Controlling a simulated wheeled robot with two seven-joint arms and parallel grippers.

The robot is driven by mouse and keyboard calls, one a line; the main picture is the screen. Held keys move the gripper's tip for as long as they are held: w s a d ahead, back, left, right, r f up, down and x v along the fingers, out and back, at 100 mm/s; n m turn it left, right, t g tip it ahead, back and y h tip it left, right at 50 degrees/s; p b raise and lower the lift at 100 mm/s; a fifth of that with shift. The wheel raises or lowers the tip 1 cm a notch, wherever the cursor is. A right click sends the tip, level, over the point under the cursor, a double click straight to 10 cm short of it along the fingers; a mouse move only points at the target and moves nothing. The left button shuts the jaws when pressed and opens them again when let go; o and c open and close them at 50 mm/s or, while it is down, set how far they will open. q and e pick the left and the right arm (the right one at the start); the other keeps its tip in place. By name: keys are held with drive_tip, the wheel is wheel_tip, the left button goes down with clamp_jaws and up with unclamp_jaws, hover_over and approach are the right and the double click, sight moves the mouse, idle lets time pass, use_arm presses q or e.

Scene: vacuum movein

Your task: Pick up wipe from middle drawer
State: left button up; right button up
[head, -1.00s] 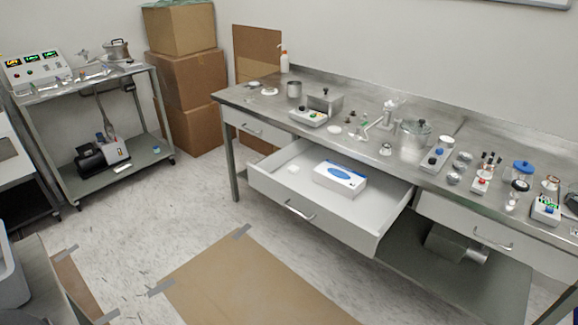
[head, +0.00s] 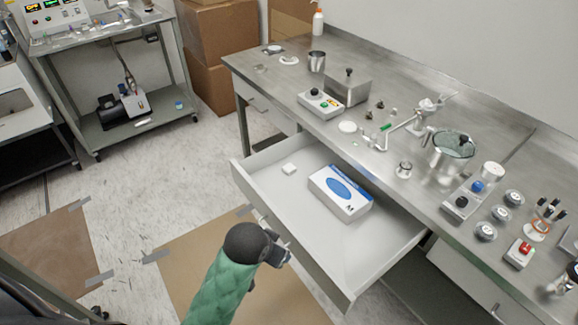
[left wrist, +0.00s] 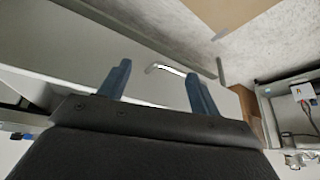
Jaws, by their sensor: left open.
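The middle drawer (head: 378,243) of the steel bench is pulled open. In the head view the gripper hides part of the drawer front. My right gripper is not in view.
The steel benchtop (head: 320,135) above the drawer holds a metal box (head: 348,88), a glass-lidded pot (head: 450,150) and several small instruments. A cart (head: 130,125) and cardboard boxes (head: 222,35) stand at the back left. Free floor lies left of the drawer.

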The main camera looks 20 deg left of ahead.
use_arm(q)
drive_tip(key=w+d+r+m+t+p, duration=0.2)
drive_tip(key=w+r+m+p, duration=0.15)
drive_tip(key=w+r, duration=0.8)
drive_tip(key=w+d+r+m+t+p, duration=0.1)
drive_tip(key=w+d+r+m+p, duration=0.2)
drive_tip(key=w+r, duration=0.8)
drive_tip(key=w+a+f+m+g+y, duration=0.2)
drive_tip(key=w+a+f+m, duration=0.3)
drive_tip(key=a+f, duration=0.1)
drive_tip(key=s+a+f+m+g, duration=0.1)
drive_tip(key=s+f+m+g, duration=0.1)
drive_tip(key=f, duration=0.5)
drive_tip(key=s+a+f+m+g, duration=0.2)
drive_tip(key=s+f+m+g, duration=0.1)
drive_tip(key=f+m, duration=0.4)
drive_tip(key=shift+f+g+h+p, duration=0.4)
drive_tip(key=shift+f+g, duration=0.05)
drive_tip(key=shift+g, duration=0.25)
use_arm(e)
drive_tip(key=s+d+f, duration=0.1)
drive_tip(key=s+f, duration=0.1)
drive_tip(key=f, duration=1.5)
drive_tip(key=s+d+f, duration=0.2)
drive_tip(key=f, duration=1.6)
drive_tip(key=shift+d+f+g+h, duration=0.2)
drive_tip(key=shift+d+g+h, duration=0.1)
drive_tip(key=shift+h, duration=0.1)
